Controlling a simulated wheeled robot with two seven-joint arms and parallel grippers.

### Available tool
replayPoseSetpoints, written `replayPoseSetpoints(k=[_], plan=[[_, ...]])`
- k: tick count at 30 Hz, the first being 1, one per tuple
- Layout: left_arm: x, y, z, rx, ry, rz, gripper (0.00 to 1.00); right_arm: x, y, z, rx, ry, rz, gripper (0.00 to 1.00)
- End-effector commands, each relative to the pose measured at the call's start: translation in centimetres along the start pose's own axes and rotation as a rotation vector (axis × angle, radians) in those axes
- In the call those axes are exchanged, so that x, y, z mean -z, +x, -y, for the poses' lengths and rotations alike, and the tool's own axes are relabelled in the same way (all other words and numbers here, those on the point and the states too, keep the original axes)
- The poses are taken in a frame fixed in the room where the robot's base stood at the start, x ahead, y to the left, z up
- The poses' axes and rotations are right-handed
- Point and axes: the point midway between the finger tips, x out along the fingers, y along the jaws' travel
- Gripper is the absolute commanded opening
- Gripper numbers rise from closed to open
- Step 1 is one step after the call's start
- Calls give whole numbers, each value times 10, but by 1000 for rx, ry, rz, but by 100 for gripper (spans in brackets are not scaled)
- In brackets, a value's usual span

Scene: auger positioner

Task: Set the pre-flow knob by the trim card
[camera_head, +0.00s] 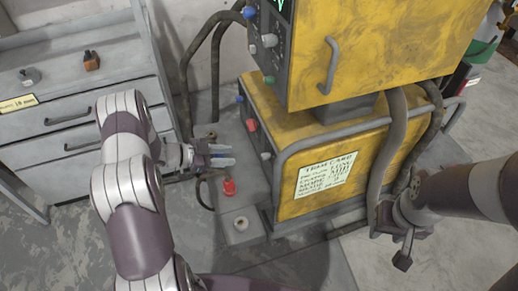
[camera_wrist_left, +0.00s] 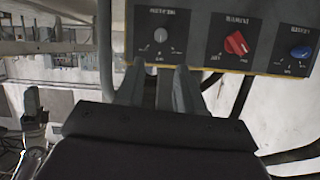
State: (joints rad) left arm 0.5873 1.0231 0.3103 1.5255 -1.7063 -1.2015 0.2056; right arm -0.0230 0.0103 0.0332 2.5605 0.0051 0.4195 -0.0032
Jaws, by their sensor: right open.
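In the head view the trim card (camera_head: 325,174) is fixed to the front of the lower yellow cabinet (camera_head: 295,205). Its title is readable, the smaller lines are not clear. The cabinet's dark side panel carries a blue knob (camera_head: 239,99), a red knob (camera_head: 251,125) and a grey knob (camera_head: 265,156). My left gripper (camera_head: 222,155) is open and empty, apart from the panel, to the left of the grey knob. In the left wrist view its fingers (camera_wrist_left: 160,90) point up toward the grey knob (camera_wrist_left: 160,36); the labels appear upside down. My right gripper (camera_head: 393,245) is open and empty, right of the cabinet.
The upper yellow cabinet (camera_head: 390,50) has its own side knobs. A grey rail (camera_head: 335,137) and thick hoses (camera_head: 385,150) run around the cabinet. A red fitting (camera_head: 229,187) stands on the grey base below my left gripper. A drawer unit (camera_head: 75,125) stands at the left.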

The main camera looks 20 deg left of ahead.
Motion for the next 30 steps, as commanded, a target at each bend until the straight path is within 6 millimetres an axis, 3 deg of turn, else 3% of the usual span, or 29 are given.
replayPoseSetpoints(k=[15, 20, 27, 28, 30], plan=[[0, 111, 0, -1, -3, -1, 37, -1, 12, 0, 0, 0, 0, 43], [0, 124, 0, 2, -4, -1, 37, -1, 12, 0, 0, 0, 0, 43], [1, 124, 1, 2, -5, 0, 37, -1, 12, 0, 0, 0, 0, 43], [1, 124, 1, 2, -5, 0, 31, -1, 12, 0, 0, 0, 0, 43], [0, 124, 1, 2, -5, 0, 8, -1, 12, 0, 0, 0, 0, 43]])
